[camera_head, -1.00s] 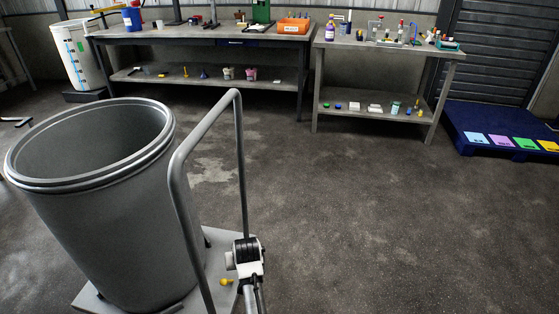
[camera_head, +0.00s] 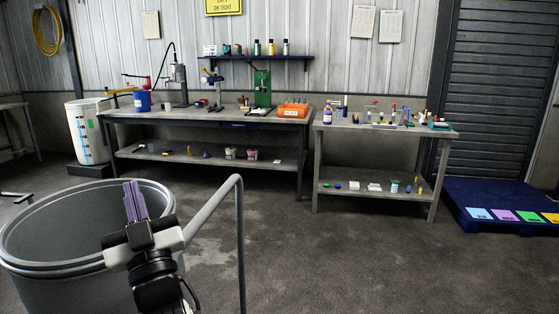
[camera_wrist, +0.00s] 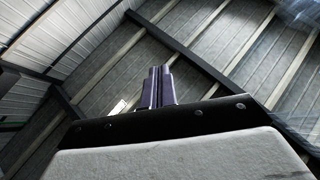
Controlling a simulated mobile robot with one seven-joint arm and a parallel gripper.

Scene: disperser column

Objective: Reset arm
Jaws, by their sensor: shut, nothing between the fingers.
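My gripper (camera_head: 134,201) is in the head view at the lower left, raised with its purple-grey fingers pointing up. It is in front of the large grey drum (camera_head: 22,258) and covers part of its rim and opening. In the wrist view the two fingers (camera_wrist: 158,86) lie close together, shut and empty. The wrist camera faces up at the roof.
A grey tubular handle (camera_head: 239,235) stands just right of my gripper. A long workbench (camera_head: 270,140) with tools and a second bench (camera_head: 385,128) with bottles are at the back. A blue platform (camera_head: 475,200) is at right. The floor between is open.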

